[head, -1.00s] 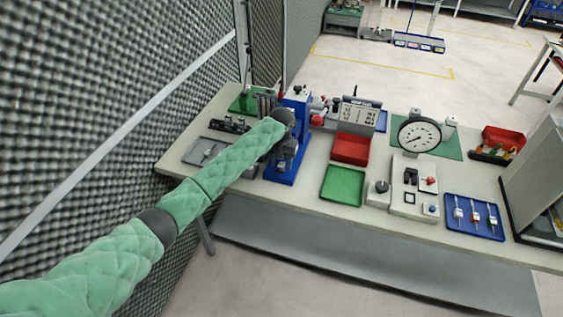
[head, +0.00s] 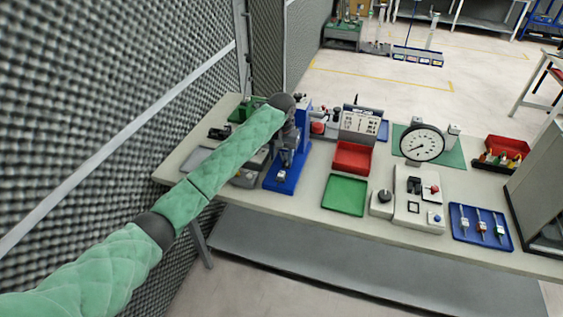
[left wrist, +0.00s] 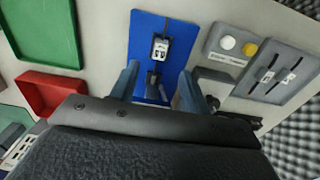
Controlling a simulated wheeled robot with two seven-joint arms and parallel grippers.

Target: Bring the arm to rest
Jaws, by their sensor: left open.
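My left arm, in a green quilted sleeve (head: 231,152), reaches in from the lower left over the left end of the bench. Its dark wrist end stands beside and above the blue fixture (head: 282,178). My left gripper shows in the left wrist view (left wrist: 157,82) as two blue-grey fingers spread apart, with nothing held between them. Below them lies a blue plate (left wrist: 172,30) with a small metal and white device (left wrist: 160,48). In the head view the fingers are mostly hidden or hard to make out against the fixture. My right gripper is not in view.
The bench (head: 322,208) carries a green tray (head: 345,195), a red tray (head: 353,157), a dial gauge (head: 421,143) and a blue tray of tools (head: 480,226). A padded foam wall (head: 90,110) stands close on the left. A grey cabinet (head: 541,205) stands right.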

